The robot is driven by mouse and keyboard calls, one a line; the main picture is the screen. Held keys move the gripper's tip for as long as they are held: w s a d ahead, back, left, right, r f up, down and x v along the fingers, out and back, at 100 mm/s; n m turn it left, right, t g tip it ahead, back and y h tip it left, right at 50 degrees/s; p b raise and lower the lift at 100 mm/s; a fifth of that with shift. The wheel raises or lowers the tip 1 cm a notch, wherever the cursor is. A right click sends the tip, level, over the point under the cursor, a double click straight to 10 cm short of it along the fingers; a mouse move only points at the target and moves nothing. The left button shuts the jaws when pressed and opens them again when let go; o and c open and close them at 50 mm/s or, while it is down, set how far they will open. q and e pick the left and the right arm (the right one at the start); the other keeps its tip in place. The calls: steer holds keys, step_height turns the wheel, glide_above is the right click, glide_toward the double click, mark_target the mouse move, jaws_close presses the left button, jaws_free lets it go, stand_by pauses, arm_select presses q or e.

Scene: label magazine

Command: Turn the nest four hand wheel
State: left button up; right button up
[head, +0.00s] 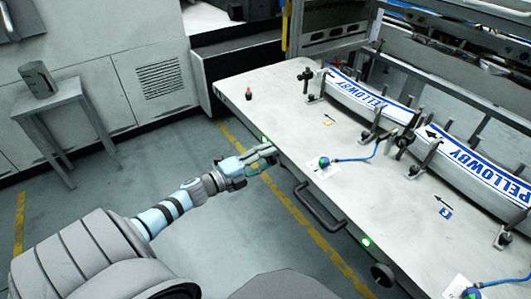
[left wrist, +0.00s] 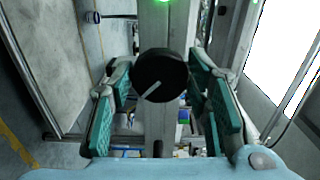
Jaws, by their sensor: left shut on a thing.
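A black round hand wheel (left wrist: 160,70) with a white pointer line sits on the front face of the machine table, between the fingers of my left gripper (left wrist: 161,112) in the left wrist view. The white line slants toward the lower left. In the head view my left gripper (head: 266,157) is at the table's front edge, just below a green lamp (head: 264,140), and hides this wheel. The gripper is shut on the wheel. Another black hand wheel (head: 382,274) shows farther right on the same front face, below a second green lamp (head: 365,241). My right gripper is not in view.
A black handle (head: 320,207) juts from the table front, right of my left gripper. Label stacks (head: 360,96) printed PELLOWBY stand in posts on the table (head: 272,112). A blue-hosed device (head: 324,162) lies nearby. A small stool (head: 50,100) stands left; floor between is clear.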

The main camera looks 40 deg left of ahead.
arm_select(q)
steer(key=shift+f, duration=0.1)
steer(key=o, duration=1.2)
steer(key=shift+c, duration=0.2)
steer(key=v, duration=1.2)
